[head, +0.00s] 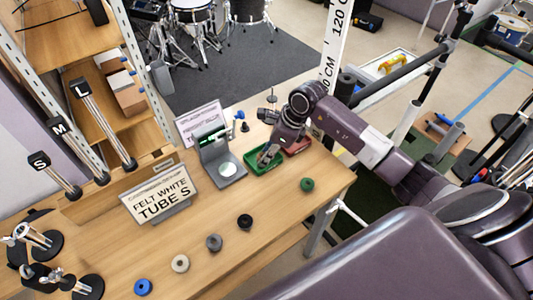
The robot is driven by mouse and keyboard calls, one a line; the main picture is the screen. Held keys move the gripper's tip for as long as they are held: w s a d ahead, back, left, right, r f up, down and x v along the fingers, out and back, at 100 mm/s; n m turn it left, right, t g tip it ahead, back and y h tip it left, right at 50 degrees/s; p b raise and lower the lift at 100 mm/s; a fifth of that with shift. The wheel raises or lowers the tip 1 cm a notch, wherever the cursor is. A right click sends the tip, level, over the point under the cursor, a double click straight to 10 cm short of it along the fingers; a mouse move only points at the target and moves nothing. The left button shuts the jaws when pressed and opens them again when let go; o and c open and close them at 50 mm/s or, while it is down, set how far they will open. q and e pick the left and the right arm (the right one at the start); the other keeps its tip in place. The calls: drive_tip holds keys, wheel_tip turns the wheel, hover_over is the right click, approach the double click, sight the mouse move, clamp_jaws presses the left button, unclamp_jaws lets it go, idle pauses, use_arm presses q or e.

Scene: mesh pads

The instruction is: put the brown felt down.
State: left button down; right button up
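My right gripper (268,155) reaches in from the right and points down over the green tray (262,169) on the wooden table. Its fingers are small and dark, so I cannot tell whether they are open or shut. I cannot make out the brown felt; it may be hidden at the fingers or too small to see. A grey stand (225,172) with a pale round disc is just left of the green tray. A red tray (297,147) is beside it on the right, partly behind my wrist. My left gripper is not in view.
Several rings lie along the table front: blue (143,287), cream (180,263), grey (214,242), black (245,221) and green (307,184). A sign reading "FELT WHITE TUBE S" (160,199) stands at left. Posts marked S, M and L stand behind it.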

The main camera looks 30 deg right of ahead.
drive_tip(key=shift+o, duration=0.3)
drive_tip(key=shift+r, duration=0.15)
drive_tip(key=shift+r, duration=0.2)
drive_tip(key=b+v, duration=0.1)
drive_tip(key=v, duration=1)
drive_tip(key=shift+d+r, duration=0.2)
drive_tip(key=shift+r, duration=0.1)
drive_tip(key=shift+s, duration=0.15)
